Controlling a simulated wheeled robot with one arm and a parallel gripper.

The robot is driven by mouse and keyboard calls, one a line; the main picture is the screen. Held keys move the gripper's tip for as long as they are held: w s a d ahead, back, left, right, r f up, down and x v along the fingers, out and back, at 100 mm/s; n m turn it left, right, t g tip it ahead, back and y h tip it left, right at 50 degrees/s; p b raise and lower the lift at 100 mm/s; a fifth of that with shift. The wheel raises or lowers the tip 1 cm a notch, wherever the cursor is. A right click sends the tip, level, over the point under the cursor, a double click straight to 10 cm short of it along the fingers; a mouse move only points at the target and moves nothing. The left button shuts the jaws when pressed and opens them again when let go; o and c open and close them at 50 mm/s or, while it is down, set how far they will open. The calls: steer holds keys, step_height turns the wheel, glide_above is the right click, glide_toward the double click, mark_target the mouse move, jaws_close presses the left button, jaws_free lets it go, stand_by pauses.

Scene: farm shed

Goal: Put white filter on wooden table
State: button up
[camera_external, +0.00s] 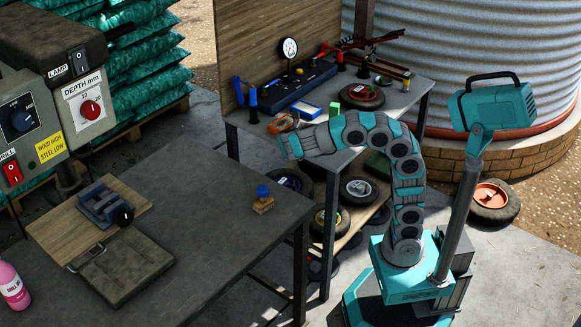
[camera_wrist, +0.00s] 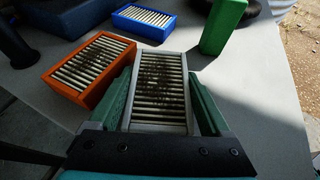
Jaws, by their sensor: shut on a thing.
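The white filter (camera_wrist: 159,95) is a pale-framed rectangular block with a dirty ribbed face. In the wrist view it sits between the green fingers of my gripper (camera_wrist: 162,80), which is shut on it. I cannot tell whether it touches the grey bench top below. In the external view my gripper (camera_external: 288,148) is at the front edge of the back bench, and the filter is not distinguishable there. A dark-topped table (camera_external: 215,225) stands at the front left, apart from my gripper; I cannot tell for certain that its top is wood.
An orange filter (camera_wrist: 86,72) lies close left of my gripper. The front table holds a vise (camera_external: 103,205), a dark case (camera_external: 122,266), a blue-handled stamp-like item (camera_external: 263,199) and a pink bottle (camera_external: 12,285). Its middle is clear.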

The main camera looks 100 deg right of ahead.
steer(key=shift+f+b, duration=0.25)
steer(key=shift+b, duration=0.1)
steer(key=o, duration=1.4)
steer(key=shift+c, duration=0.2)
